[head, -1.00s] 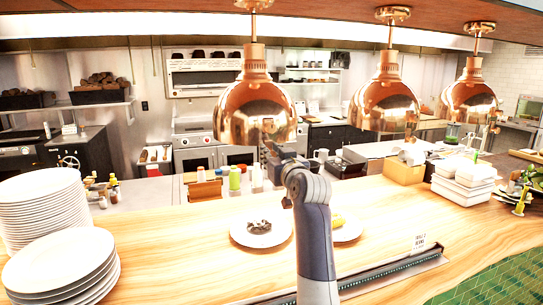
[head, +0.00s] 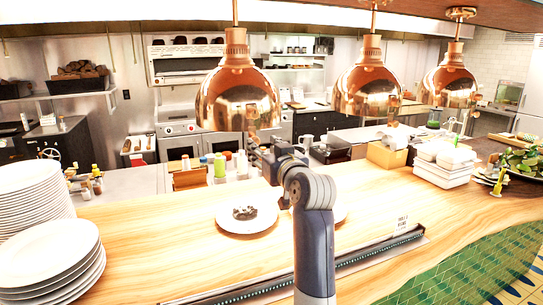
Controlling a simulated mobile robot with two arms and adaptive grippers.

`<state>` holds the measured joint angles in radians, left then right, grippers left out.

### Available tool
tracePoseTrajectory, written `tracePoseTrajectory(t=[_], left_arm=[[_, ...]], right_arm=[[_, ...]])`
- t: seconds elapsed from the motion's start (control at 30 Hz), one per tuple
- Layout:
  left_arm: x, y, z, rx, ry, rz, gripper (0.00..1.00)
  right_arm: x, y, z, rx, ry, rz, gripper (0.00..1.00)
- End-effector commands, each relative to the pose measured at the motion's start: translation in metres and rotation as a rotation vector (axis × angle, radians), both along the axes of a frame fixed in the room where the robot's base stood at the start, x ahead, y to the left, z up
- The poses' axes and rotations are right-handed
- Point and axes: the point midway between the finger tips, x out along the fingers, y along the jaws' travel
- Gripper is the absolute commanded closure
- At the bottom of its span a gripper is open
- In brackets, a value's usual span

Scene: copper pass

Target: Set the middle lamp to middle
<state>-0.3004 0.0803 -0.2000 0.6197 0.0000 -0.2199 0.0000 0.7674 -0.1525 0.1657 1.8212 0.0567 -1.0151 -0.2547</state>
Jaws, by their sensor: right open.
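Three copper heat lamps hang in a row over the wooden counter. The middle lamp (head: 368,92) hangs on its rod to the right of my right arm, with its shade apart from the gripper. The left lamp (head: 238,98) is nearest, and the right lamp (head: 450,88) is farthest right. My right gripper (head: 262,150) is open and points away from me, just below the left lamp's right rim in the picture. Its fingers are small and partly hidden behind my own wrist. My left gripper is out of view.
Plate stacks (head: 52,262) stand at the counter's left. A plate with dark food (head: 247,226) lies left of my arm; another is mostly hidden behind it. A ticket rail (head: 370,258) runs along the front. White containers (head: 445,172) and a cardboard box (head: 387,156) stand right.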

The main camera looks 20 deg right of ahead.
Motion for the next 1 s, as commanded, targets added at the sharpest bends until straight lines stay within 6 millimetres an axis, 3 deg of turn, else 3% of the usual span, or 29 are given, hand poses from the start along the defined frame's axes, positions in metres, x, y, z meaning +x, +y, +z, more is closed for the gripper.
tracePoseTrajectory(t=[0.2,0.4,1.0], left_arm=[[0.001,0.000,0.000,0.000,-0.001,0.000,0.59],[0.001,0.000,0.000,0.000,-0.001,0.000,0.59],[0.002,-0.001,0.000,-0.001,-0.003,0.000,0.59]], right_arm=[[-0.032,-0.002,0.000,0.000,-0.001,-0.001,0.59],[-0.046,-0.002,0.000,0.000,-0.001,0.000,0.59],[-0.047,-0.002,0.000,0.000,0.000,0.000,0.59]])
